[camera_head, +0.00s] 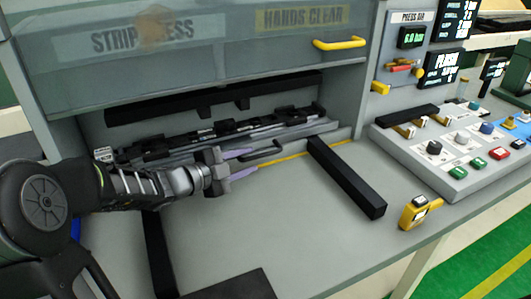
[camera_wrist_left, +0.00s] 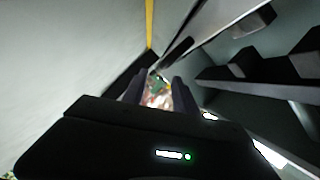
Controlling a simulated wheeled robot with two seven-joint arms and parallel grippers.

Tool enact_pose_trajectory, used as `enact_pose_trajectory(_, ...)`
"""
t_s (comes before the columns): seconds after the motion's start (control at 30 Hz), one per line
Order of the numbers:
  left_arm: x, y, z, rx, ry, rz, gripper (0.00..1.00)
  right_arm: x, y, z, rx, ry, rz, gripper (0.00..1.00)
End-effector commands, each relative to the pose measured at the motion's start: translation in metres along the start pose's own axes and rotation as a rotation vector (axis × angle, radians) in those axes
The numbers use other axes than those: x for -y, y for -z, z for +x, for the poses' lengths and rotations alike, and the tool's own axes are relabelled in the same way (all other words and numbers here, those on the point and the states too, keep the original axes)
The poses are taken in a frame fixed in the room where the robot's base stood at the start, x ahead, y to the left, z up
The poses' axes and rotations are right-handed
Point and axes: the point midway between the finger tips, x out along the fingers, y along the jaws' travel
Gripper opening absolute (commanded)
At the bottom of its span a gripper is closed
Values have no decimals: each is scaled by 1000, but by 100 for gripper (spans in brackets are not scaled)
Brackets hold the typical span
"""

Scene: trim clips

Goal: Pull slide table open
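The slide table (camera_head: 185,150) is a grey plate carrying a row of black fixtures, inside the press opening in the head view. A dark bar handle (camera_head: 265,153) is on its front edge. My left gripper (camera_head: 256,160) is at the left end of this handle, its two fingers apart. I cannot tell whether the fingers straddle or touch the handle. In the left wrist view the fingers (camera_wrist_left: 158,80) are apart, with a dark bar (camera_wrist_left: 178,50) just beyond them. My right gripper is not in view.
Black rails lie on the grey bed at the right (camera_head: 347,178) and left (camera_head: 158,250). The raised guard (camera_head: 220,70) has a yellow handle (camera_head: 339,44). A button panel (camera_head: 455,150) and a yellow device (camera_head: 416,211) are at the right. The bed between the rails is mostly clear.

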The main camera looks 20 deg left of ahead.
Motion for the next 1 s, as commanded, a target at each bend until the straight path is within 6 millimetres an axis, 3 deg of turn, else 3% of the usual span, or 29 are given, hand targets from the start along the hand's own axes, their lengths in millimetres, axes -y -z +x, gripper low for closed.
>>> enact_pose_trajectory(0.17, 0, 0, 13, -2, -1, -1, 34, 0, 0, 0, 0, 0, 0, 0)
enact_pose_trajectory(0.6, 0, 0, 73, -1, -1, 1, 34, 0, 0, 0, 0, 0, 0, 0)
enact_pose_trajectory(0.93, 0, 0, 78, -1, 0, 0, 34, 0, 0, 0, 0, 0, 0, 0)
enact_pose_trajectory(1.0, 0, 0, 77, 0, 0, 0, 29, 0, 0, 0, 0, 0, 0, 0)
